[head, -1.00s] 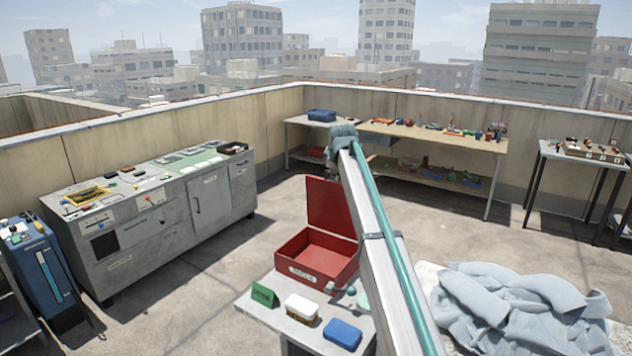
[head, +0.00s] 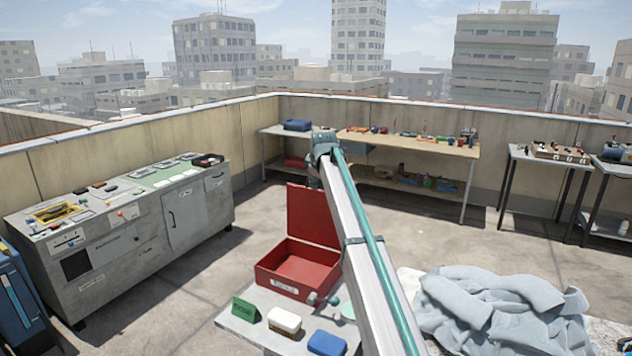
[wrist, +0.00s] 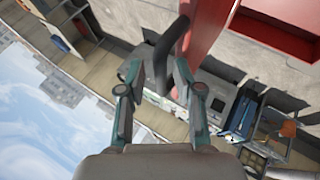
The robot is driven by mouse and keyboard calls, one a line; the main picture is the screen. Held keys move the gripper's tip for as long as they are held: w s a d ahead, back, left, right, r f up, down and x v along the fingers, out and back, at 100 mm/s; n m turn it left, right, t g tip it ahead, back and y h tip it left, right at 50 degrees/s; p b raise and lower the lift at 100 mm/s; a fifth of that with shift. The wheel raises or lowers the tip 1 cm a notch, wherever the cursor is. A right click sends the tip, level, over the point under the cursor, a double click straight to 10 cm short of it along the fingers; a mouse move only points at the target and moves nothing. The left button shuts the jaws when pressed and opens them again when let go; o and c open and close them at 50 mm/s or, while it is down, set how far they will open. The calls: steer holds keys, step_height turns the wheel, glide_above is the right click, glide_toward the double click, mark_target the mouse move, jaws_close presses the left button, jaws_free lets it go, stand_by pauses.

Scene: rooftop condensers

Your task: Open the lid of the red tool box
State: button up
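The red tool box (head: 304,264) stands on a small grey table, its empty red inside showing. Its lid (head: 310,216) stands raised, roughly upright, at the back of the box. My arm crosses in front of the lid's right part in the head view and hides most of my gripper. In the wrist view my gripper (wrist: 157,72) has its two teal fingers spread apart. A dark loop handle (wrist: 161,62) on the lid (wrist: 207,28) lies around the gap between the fingertips; no clear grip shows. The box's red inside also shows at the wrist view's upper right.
On the small table (head: 240,326) in front of the box are a green block (head: 245,311), a white-topped container (head: 284,322) and a blue box (head: 327,343). A grey cabinet bench (head: 130,235) stands left. A crumpled pale-blue cloth (head: 500,305) lies right. Open floor lies behind the box.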

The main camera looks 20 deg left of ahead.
steer(key=shift+f, duration=0.1)
steer(key=v, duration=1.2)
